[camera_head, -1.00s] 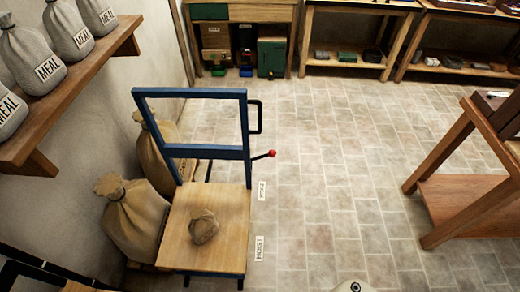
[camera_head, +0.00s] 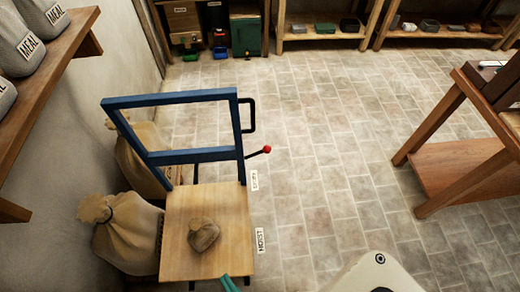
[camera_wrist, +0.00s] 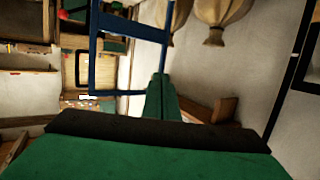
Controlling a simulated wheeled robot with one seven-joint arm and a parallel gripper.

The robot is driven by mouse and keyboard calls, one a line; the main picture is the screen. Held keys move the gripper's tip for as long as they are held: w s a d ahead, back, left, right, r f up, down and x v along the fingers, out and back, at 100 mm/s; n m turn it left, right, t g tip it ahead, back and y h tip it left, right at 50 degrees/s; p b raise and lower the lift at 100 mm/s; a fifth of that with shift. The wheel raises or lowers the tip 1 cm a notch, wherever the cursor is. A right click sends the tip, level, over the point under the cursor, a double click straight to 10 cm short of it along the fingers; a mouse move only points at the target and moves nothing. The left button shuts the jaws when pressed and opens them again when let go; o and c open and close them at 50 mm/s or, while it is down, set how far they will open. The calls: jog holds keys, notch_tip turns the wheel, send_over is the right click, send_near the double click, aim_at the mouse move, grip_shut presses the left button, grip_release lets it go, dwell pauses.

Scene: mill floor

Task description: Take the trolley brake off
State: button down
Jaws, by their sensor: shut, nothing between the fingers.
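The trolley has a blue upright frame (camera_head: 170,101) and a wooden deck (camera_head: 185,255) with a small brown sack (camera_head: 204,235) on it. A lever with a red knob (camera_head: 267,149) sticks out to the right of the frame; it looks like the brake lever. The red knob also shows at the upper left of the wrist view (camera_wrist: 63,14). My gripper (camera_head: 229,284) has green fingers and shows at the bottom edge, near the deck's front right corner and well apart from the knob. In the wrist view its fingers (camera_wrist: 162,80) are together and empty.
Two large sacks (camera_head: 130,235) stand left of the trolley against the wall. A shelf (camera_head: 40,120) with meal bags is above them. A wooden bench (camera_head: 460,160) stands at right. Floor labels (camera_head: 260,240) lie beside the trolley. The tiled floor between is clear.

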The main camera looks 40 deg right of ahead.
jog(key=w+d+f+n+g+h, duration=0.1)
jog(key=w+f+n, duration=0.1)
jog(key=w+f, duration=0.35)
jog(key=w+d+f+n+g, duration=0.1)
jog(key=w+f, duration=0.1)
jog(key=f, duration=0.6)
jog(key=w+d+f+n+g+h, duration=0.1)
jog(key=w+d+f+g+h, duration=0.15)
jog(key=w+d+f, duration=0.6)
jog(key=w+d+r+m+g+h, duration=0.1)
jog(key=w+d+r+g+h, duration=0.1)
jog(key=w+d+r+h, duration=0.3)
jog(key=w+d+r+m+g+h, duration=0.2)
jog(key=w+d+r+h, duration=0.3)
jog(key=w, duration=0.6)
jog(key=shift+w+d+r+g, duration=0.35)
jog(key=shift+d+r+g, duration=0.1)
jog(key=shift+d+r, duration=0.45)
jog(key=shift+d+f+h, duration=0.1)
jog(key=shift+d+h, duration=0.1)
jog(key=shift+h, duration=0.05)
